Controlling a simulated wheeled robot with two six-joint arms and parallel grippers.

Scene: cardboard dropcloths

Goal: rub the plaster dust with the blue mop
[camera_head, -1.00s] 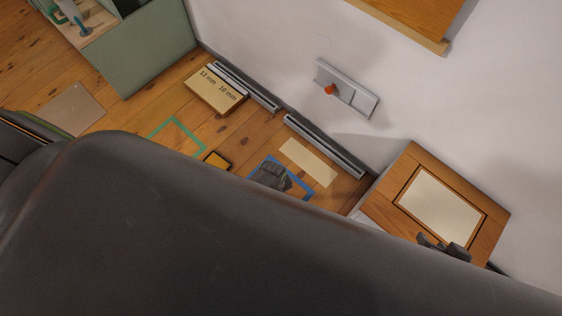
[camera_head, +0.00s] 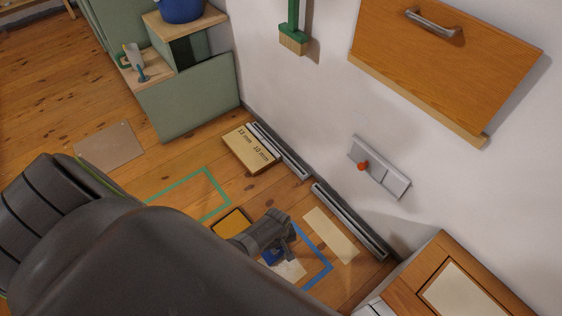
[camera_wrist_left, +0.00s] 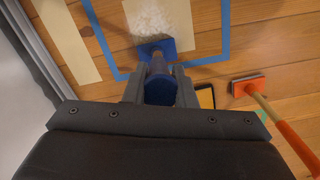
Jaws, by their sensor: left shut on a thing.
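My left gripper (camera_head: 276,232) is shut on the blue mop (camera_head: 272,256), low over the floor. In the left wrist view the gripper (camera_wrist_left: 158,88) holds the mop's round blue handle, and its flat blue head (camera_wrist_left: 157,48) points away from the fingers. The head is at the near edge of the plaster dust (camera_wrist_left: 152,20), a white speckled patch on a pale sheet inside a blue tape outline (camera_head: 318,254). Whether the head touches the floor I cannot tell. The dust is partly hidden in the head view. My right gripper is not in view.
A yellow pad with a dark rim (camera_head: 232,222) lies beside the gripper. A red-headed tool with an orange handle (camera_wrist_left: 248,85) lies right of the mop in the wrist view. A pale strip (camera_head: 330,235), metal rails (camera_head: 348,220) and a labelled box (camera_head: 247,150) lie along the wall.

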